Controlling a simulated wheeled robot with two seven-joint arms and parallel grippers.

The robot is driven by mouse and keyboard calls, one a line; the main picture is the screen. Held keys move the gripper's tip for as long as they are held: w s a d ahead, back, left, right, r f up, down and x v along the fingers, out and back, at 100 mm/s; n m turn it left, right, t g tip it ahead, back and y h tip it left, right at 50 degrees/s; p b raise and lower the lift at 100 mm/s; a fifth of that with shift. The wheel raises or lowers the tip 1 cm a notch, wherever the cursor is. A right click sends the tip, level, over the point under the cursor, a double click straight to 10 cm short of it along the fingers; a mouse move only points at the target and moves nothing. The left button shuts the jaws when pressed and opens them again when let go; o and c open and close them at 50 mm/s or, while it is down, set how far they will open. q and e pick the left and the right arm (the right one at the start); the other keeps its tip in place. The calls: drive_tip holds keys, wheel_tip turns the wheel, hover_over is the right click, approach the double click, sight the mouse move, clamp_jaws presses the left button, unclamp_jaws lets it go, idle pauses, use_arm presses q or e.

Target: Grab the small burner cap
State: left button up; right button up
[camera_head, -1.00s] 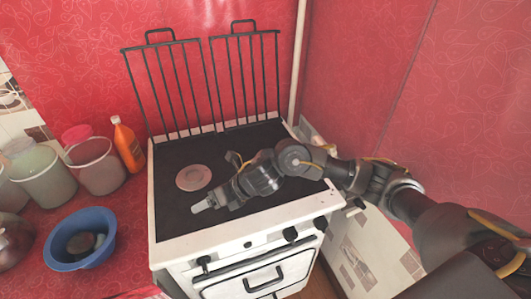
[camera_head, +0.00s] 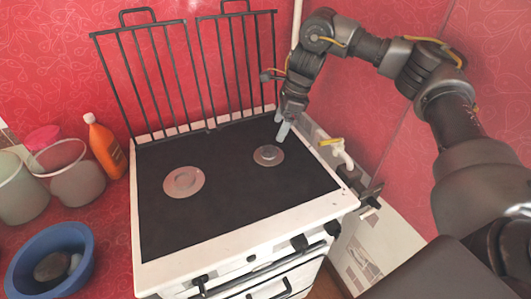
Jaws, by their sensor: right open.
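The small burner cap (camera_head: 268,154) is a grey disc on the right part of the black stove top (camera_head: 225,205). A larger round burner (camera_head: 184,181) sits on the left part. My right gripper (camera_head: 283,132) points down just behind and slightly right of the small cap, its fingertips close to it. The right gripper is open and holds nothing visible; whether its tips touch the cap I cannot tell. My left gripper is not in view.
Two raised black grates (camera_head: 146,85) stand along the back of the stove. A yellow-handled gas tap (camera_head: 331,142) and pipe are at the right side. An orange bottle (camera_head: 105,148), buckets (camera_head: 70,172) and a blue bowl (camera_head: 22,268) stand on the left counter.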

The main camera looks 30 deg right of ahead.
sight(270, 149)
drive_tip(key=x, duration=0.2)
drive_tip(key=shift+f, duration=0.4)
drive_tip(key=shift+w+a+f, duration=0.1)
drive_tip(key=shift+w+f, duration=0.05)
drive_tip(key=shift+f, duration=0.2)
drive_tip(key=shift+a+f, duration=0.1)
drive_tip(key=shift+a, duration=0.05)
drive_tip(key=shift+f+p, duration=0.25)
drive_tip(key=shift+p, duration=0.1)
drive_tip(key=p+x, duration=0.1)
drive_tip(key=x, duration=0.2)
drive_tip(key=shift+a+f, duration=0.15)
drive_tip(key=shift+f, duration=0.2)
drive_tip(key=shift+w+a+f, duration=0.1)
drive_tip(key=shift+f, duration=0.3)
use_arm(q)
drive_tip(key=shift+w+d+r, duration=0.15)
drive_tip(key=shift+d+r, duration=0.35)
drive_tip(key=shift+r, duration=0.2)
use_arm(e)
drive_tip(key=c, duration=1)
